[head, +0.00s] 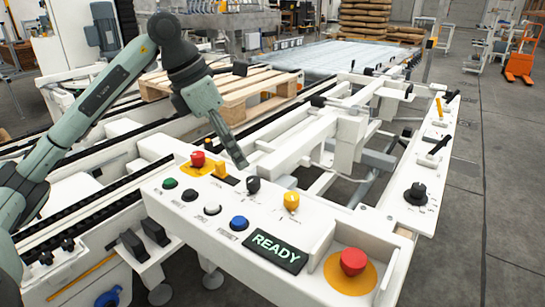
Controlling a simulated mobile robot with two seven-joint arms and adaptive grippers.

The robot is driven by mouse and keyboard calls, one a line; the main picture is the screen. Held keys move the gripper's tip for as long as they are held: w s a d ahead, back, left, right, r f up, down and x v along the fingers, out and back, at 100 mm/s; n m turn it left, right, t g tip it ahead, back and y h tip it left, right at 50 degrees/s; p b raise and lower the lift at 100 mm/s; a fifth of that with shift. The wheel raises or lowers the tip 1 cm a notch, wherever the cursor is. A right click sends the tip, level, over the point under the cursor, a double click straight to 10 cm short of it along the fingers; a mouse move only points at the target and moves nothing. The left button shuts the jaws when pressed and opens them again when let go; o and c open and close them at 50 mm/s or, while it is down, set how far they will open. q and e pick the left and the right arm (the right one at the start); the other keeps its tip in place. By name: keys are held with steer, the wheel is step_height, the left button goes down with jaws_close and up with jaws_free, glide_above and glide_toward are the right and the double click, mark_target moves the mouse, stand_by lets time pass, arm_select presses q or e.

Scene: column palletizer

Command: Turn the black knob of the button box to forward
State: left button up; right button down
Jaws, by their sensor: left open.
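The white button box (160,204) stands in the middle foreground. A black knob (253,184) sits on its top near the back edge, just left of a yellow knob (291,201). The small markings around the knobs are too small to read. My left gripper (241,163) points down just behind and above the black knob, with a small gap in the picture. It is open and empty, seen edge-on, so the gap between its fingers is hard to see. My right gripper is out of view.
The box also carries green, black, white and blue buttons, a READY display (262,249) and a red emergency button (353,261). Another black knob (415,193) is on the white rail at right. A wooden pallet (235,95) lies on the conveyor behind.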

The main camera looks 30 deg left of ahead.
mark_target(253, 179)
arm_select(q)
steer(key=x, duration=0.7)
steer(key=shift+w+d+r, duration=0.1)
steer(key=shift+w+d+f, duration=0.1)
steer(key=shift+w+f, duration=0.1)
steer(key=shift+f, duration=0.15)
steer(key=shift+c, duration=1.7)
jaws_close()
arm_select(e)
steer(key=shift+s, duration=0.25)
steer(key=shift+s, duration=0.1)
